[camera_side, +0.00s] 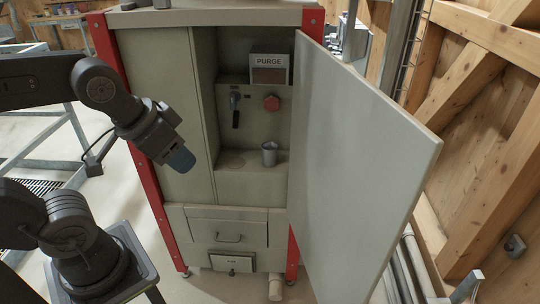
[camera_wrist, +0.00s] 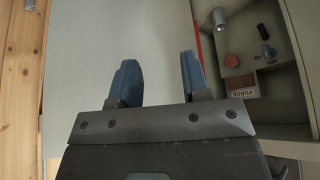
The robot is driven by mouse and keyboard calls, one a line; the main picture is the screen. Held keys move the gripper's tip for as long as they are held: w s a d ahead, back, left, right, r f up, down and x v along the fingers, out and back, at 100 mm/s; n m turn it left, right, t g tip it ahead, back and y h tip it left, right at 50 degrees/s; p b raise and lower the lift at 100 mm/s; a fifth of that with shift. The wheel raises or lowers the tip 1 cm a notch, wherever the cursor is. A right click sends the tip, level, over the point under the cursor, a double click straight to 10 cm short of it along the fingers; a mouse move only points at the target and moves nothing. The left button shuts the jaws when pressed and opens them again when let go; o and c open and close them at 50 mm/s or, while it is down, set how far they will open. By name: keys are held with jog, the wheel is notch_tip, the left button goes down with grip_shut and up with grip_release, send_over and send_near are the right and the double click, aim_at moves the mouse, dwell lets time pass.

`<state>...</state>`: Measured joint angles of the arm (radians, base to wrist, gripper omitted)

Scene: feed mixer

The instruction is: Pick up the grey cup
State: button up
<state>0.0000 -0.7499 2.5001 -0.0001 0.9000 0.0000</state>
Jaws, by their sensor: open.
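The grey cup (camera_side: 269,154) stands upright on the floor of the cabinet's open recess, towards its right side. In the wrist view the cup (camera_wrist: 220,19) shows near the top, right of centre, and the picture is turned so the recess looks upside down. My gripper (camera_side: 181,160) is in front of the closed left panel of the cabinet, to the left of the cup and apart from it. In the wrist view my gripper (camera_wrist: 158,75) has its two blue fingers spread with nothing between them.
The open door (camera_side: 365,180) swings out at the recess's right. Inside the recess are a red knob (camera_side: 271,103), a dark-handled lever (camera_side: 235,108) and a PURGE sign (camera_side: 269,61). A drawer (camera_side: 228,232) lies below. The recess floor left of the cup is clear.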

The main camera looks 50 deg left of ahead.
jog(key=shift+o, duration=0.2)
jog(key=o, duration=0.8)
jog(key=shift+o, duration=0.2)
